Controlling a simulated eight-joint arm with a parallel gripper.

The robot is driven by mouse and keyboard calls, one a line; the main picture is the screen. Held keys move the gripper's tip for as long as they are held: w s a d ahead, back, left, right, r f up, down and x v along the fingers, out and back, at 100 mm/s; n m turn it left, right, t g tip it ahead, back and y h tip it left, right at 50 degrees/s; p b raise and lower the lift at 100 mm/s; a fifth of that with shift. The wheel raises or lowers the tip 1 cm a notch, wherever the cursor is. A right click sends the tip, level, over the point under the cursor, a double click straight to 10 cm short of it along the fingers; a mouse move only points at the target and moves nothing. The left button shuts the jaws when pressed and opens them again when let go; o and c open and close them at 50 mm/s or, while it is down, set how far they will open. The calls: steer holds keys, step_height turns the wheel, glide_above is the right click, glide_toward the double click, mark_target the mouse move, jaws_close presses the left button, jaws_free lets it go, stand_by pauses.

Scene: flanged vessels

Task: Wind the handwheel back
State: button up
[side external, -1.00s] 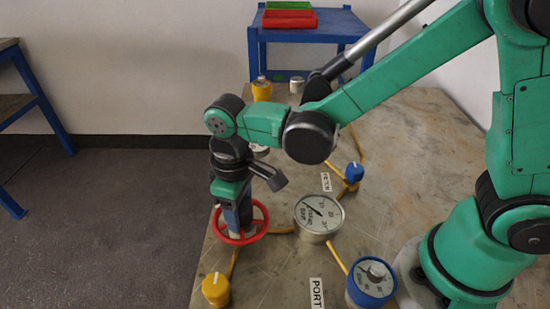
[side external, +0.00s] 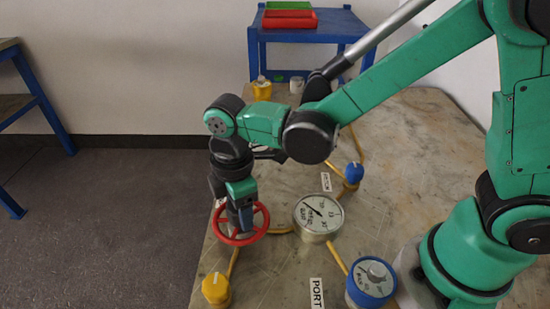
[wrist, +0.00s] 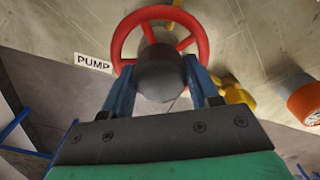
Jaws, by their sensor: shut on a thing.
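The red handwheel (side external: 262,220) stands near the left edge of the bench, on a yellow pipe. In the wrist view the handwheel (wrist: 203,30) shows its round rim, spokes and a dark grey hub (wrist: 163,70). My gripper (side external: 241,225) points down on the wheel's middle. In the wrist view the two blue fingers of my gripper (wrist: 162,80) lie on either side of the hub and are shut on it. The fingertips' contact is partly hidden behind the hub.
A white-faced gauge (side external: 318,217) stands close right of the wheel. A yellow knob (side external: 216,289), a blue-rimmed dial (side external: 371,282) and a blue knob (side external: 354,173) surround it. A PUMP label (wrist: 92,63) lies beside the wheel. A blue cart (side external: 345,24) stands behind.

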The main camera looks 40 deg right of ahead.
steer(key=shift+n, duration=1.6)
steer(key=o, duration=1.3)
steer(key=shift+c, duration=0.2)
steer(key=shift+r, duration=0.1)
steer(key=shift+r, duration=2.75)
